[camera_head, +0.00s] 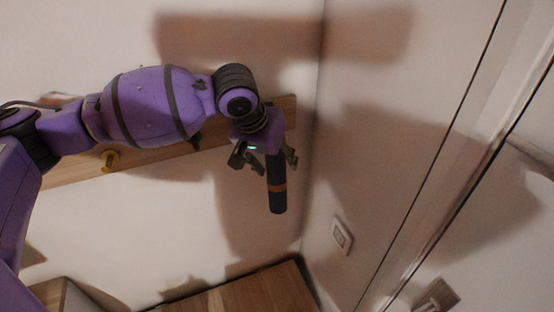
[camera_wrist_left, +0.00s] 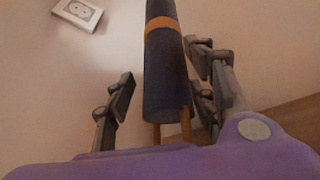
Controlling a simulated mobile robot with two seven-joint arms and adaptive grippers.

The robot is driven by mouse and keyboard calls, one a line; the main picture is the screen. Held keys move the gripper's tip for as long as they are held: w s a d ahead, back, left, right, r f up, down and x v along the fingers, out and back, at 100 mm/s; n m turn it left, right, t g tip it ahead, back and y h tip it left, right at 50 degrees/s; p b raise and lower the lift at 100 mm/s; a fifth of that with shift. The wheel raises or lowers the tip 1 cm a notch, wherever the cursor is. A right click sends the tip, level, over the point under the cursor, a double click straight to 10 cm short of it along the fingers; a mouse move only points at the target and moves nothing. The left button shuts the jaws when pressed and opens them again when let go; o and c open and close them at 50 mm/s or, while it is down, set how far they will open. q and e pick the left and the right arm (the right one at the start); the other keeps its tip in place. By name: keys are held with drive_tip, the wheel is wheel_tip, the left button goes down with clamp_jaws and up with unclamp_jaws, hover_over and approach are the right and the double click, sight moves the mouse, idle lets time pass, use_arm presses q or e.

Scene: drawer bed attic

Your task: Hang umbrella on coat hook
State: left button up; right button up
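The umbrella (camera_head: 277,190) is dark with an orange band, and hangs about upright near the wall corner in the head view. It also shows in the left wrist view (camera_wrist_left: 166,75), with two thin tan strips at its near end. My left gripper (camera_head: 265,158) is open, its fingers on either side of the umbrella. In the wrist view a clear gap shows between the left finger and the umbrella; the right finger is closer to it, and contact cannot be told. A wooden coat rack (camera_head: 75,172) with a yellow hook (camera_head: 110,158) is on the wall. My wrist hides the umbrella's top and any hook there.
The side wall with a white socket (camera_head: 341,235) is close right of my gripper. A door frame (camera_head: 440,215) and handle (camera_head: 436,298) are further right. A wooden surface (camera_head: 260,292) lies below. Open space lies between the umbrella and that surface.

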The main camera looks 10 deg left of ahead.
use_arm(q)
drive_tip(key=shift+o, duration=0.2)
drive_tip(key=shift+s+a+f, duration=0.1)
drive_tip(key=shift+a+f, duration=0.15)
drive_tip(key=shift+f, duration=0.25)
drive_tip(key=v, duration=0.8)
drive_tip(key=shift+d+r, duration=0.2)
drive_tip(key=shift+r, duration=0.3)
